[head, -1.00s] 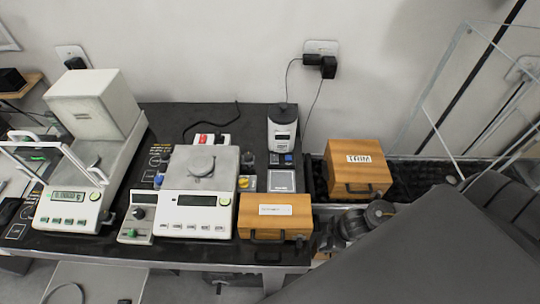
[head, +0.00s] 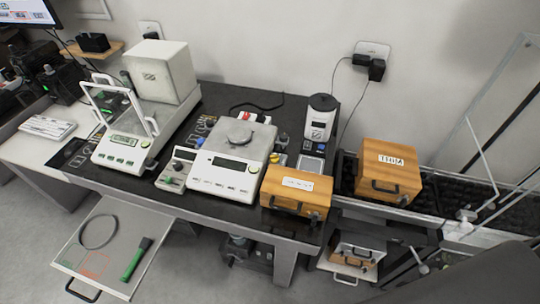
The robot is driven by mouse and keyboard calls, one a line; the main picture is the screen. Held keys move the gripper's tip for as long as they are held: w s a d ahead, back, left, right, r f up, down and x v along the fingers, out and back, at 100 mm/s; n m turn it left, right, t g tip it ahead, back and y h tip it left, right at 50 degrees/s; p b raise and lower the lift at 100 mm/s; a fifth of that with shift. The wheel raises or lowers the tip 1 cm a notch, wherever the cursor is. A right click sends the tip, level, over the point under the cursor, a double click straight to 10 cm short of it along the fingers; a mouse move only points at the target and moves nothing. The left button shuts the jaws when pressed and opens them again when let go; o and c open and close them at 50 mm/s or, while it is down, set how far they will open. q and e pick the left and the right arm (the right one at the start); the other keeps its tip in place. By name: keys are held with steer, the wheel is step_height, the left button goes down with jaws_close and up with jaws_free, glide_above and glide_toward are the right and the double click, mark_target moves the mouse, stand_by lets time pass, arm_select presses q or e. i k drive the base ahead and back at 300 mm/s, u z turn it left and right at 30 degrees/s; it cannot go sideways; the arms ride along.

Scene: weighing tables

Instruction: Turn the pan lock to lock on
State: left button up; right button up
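To the left stands an analytical balance (head: 124,145) with a lit display and a raised clear-sided frame. Neither gripper shows in the head view. A dark shape at the bottom right looks like part of my own arm.
Wooden boxes stand right of the balance, one at the table edge (head: 296,192) and one labelled box (head: 389,172) behind. A pulled-out drawer or tray (head: 145,262) holds a ring and a green-handled tool. Floor is open in front.

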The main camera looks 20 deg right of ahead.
mark_target(273, 159)
steer(key=u, duration=2.65)
steer(key=k, duration=0.95)
steer(key=z, duration=1.7)
